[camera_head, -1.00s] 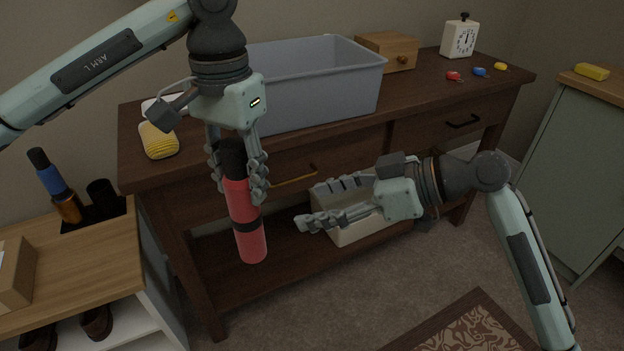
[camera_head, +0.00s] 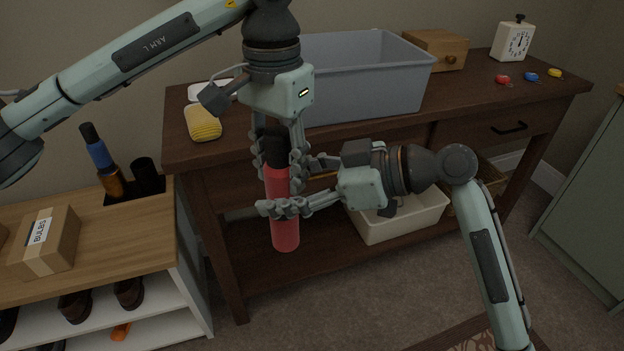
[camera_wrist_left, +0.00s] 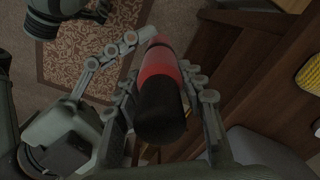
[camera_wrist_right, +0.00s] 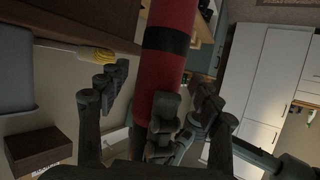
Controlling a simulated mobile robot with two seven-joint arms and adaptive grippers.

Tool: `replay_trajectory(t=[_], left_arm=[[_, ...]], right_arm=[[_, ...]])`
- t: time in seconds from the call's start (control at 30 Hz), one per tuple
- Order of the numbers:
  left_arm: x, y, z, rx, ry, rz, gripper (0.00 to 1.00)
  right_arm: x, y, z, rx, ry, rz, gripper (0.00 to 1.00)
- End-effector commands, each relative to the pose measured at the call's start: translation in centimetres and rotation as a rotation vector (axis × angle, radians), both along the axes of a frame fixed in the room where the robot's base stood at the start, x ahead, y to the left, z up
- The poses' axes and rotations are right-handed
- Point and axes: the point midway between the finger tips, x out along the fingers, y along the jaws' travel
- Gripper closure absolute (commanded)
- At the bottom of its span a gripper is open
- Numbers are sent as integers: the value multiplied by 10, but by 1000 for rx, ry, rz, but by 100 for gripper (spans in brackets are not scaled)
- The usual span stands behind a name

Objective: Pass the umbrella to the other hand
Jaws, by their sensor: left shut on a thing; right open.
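The folded umbrella (camera_head: 285,235) is red with a black handle and hangs upright in the head view. My left gripper (camera_head: 278,166) points down and is shut on its upper end, around the black handle. In the left wrist view the umbrella (camera_wrist_left: 159,72) runs away from the camera between the left fingers. My right gripper (camera_head: 287,190) comes in from the right, just below the left one, and is open with its fingers around the red body. The right wrist view shows the umbrella (camera_wrist_right: 160,75) between the fingers; whether they touch it is unclear.
Behind stands a dark wooden console table (camera_head: 350,133) with a grey bin (camera_head: 365,85), a yellow item (camera_head: 202,123) and a clock (camera_head: 513,41). A white basket (camera_head: 400,220) is under it. At left is a shoe bench (camera_head: 110,240) with a cardboard box (camera_head: 47,241) and an umbrella holder.

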Motion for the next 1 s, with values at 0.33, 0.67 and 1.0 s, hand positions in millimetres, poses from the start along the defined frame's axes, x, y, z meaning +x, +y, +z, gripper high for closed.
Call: replay_trajectory(t=[0.33,0.67,1.0], left_arm=[[0,0,1,-1,-1,0,100],[0,0,1,-1,-1,0,100],[1,0,1,-1,-3,1,100]], right_arm=[[4,13,-5,1,-1,0,35],[4,13,-5,0,0,0,60],[3,13,-5,0,1,3,100]])
